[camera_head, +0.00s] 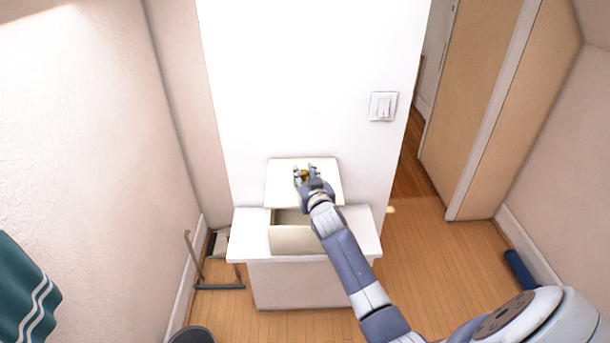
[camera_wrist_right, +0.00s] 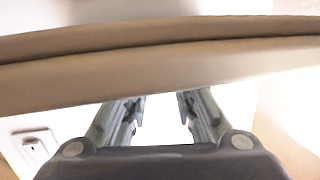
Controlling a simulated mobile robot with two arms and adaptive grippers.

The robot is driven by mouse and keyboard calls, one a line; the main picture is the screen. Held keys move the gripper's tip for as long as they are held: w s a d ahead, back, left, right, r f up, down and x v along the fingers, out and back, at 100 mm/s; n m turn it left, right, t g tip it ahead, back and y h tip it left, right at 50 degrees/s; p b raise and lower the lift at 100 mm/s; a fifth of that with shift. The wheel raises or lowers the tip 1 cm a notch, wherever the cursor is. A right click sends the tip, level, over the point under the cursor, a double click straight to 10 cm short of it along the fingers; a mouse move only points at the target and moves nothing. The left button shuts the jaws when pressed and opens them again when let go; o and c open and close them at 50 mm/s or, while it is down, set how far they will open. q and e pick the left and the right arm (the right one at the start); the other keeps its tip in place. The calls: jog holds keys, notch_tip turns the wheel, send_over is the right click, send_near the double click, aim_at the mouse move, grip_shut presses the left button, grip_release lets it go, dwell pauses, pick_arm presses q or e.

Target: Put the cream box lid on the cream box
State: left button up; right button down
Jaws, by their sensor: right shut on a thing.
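The cream box (camera_head: 292,240) stands open on a white cabinet top, with part of its shaded inside showing. The cream box lid (camera_head: 279,188) is a pale square panel with a small brownish-gold knob (camera_head: 304,174). It appears above the box's far side, close to the white wall; the exact gap is hard to tell. My right gripper (camera_head: 304,171) is shut on the lid at its knob. In the right wrist view a tan band, likely the lid's edge (camera_wrist_right: 160,75), crosses in front of the fingers (camera_wrist_right: 160,108) and hides their tips. My left gripper is not in view.
The white cabinet (camera_head: 248,244) has narrow free strips beside the box. A white wall with a light switch (camera_head: 383,106) rises behind it. A dark bin (camera_head: 192,335) and a metal-framed object (camera_head: 196,262) are at left. Wooden floor (camera_head: 425,250) is open at right.

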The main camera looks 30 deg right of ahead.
jog(key=shift+r, duration=0.15)
jog(key=shift+s+f+b, duration=0.15)
jog(key=shift+f+b, duration=0.35)
jog(key=shift+f, duration=0.35)
jog(key=shift+f+b, duration=1.85)
jog(key=shift+f, duration=0.55)
jog(key=c, duration=1.2)
grip_release()
jog(key=shift+c, duration=0.2)
jog(key=shift+a, duration=0.1)
